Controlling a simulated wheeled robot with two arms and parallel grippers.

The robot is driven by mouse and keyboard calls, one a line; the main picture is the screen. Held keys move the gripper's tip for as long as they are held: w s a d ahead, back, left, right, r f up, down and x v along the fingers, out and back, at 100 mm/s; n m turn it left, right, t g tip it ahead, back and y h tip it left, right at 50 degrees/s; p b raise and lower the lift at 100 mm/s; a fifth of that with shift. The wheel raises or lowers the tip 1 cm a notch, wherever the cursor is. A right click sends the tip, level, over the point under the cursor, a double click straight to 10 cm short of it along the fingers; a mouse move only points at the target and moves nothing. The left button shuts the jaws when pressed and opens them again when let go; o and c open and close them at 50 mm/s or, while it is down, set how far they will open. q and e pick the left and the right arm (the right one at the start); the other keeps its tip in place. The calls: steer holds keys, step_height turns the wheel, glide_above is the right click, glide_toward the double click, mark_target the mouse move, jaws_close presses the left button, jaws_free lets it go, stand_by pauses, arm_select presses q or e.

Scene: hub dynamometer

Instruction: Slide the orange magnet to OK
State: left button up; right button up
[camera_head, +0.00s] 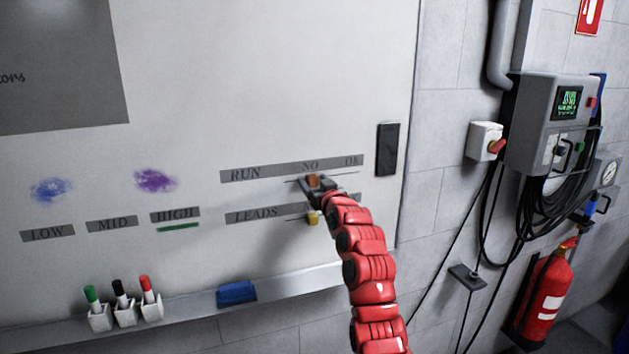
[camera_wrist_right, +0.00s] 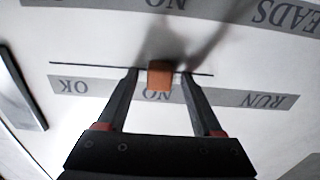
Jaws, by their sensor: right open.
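In the right wrist view the orange magnet (camera_wrist_right: 160,77) covers part of the thin black line, beside an upside-down NO. The word OK (camera_head: 352,160) is at the strip's right end; in the wrist view OK (camera_wrist_right: 75,87) is at left. My right gripper (camera_head: 316,185) is open at the board. In the wrist view its fingertips (camera_wrist_right: 159,72) stand either side of the magnet, with gaps visible on both sides. My left gripper is not in view.
A black bar (camera_head: 388,149) is fixed right of OK. A tray (camera_head: 190,313) below holds a blue eraser (camera_head: 236,292) and several markers. The line between NO and OK looks clear.

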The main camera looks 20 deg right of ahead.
jaws_close()
stand_by(0.4)
stand_by(1.1)
